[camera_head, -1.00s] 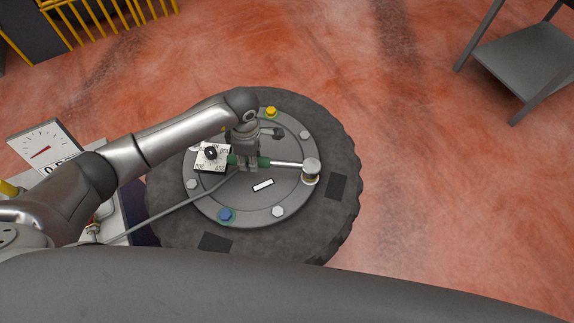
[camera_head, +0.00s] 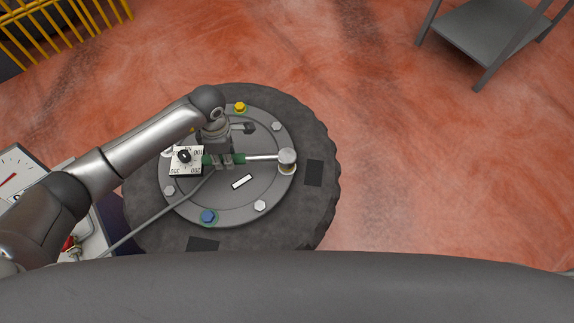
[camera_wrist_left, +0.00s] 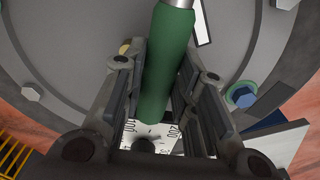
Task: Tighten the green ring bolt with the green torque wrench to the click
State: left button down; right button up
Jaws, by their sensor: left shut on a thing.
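The green torque wrench (camera_head: 238,159) lies across the wheel hub, with a green grip, a steel shaft and a round head (camera_head: 287,157) at the right. Its head sits over a bolt position on the right of the hub and hides what is beneath, so I cannot see a green ring bolt there. My left gripper (camera_head: 222,162) is shut around the green grip. In the left wrist view the grip (camera_wrist_left: 168,60) lies between the fingers. A white dial plate (camera_head: 187,161) with numbers is at the grip's left end. My right gripper is not in view.
The hub (camera_head: 228,207) carries a yellow bolt (camera_head: 239,106), a blue bolt (camera_head: 208,216) and several grey bolts, on a dark tyre (camera_head: 318,130). A gauge panel (camera_head: 14,172) is at left, a yellow rack (camera_head: 70,28) behind. A grey table (camera_head: 490,30) stands back right; floor between is clear.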

pick_arm(q)
jog(key=shift+w+d+m, duration=0.1)
jog(key=shift+w+m, duration=0.9)
jog(key=shift+w, duration=0.65)
jog(key=shift+w+d+m, duration=0.25)
jog(key=shift+w+m, duration=0.55)
jog(key=shift+w, duration=0.3)
jog(key=shift+w+d+m, duration=0.35)
jog(key=shift+w+m, duration=0.3)
jog(key=shift+w, duration=0.2)
jog(key=shift+w+d+m, duration=0.35)
jog(key=shift+w+m, duration=0.3)
jog(key=shift+w, duration=0.15)
jog(key=shift+w+d, duration=0.1)
jog(key=shift+w, duration=0.05)
jog(key=shift+w+d, duration=0.1)
jog(key=shift+w, duration=0.1)
jog(key=shift+s, duration=0.1)
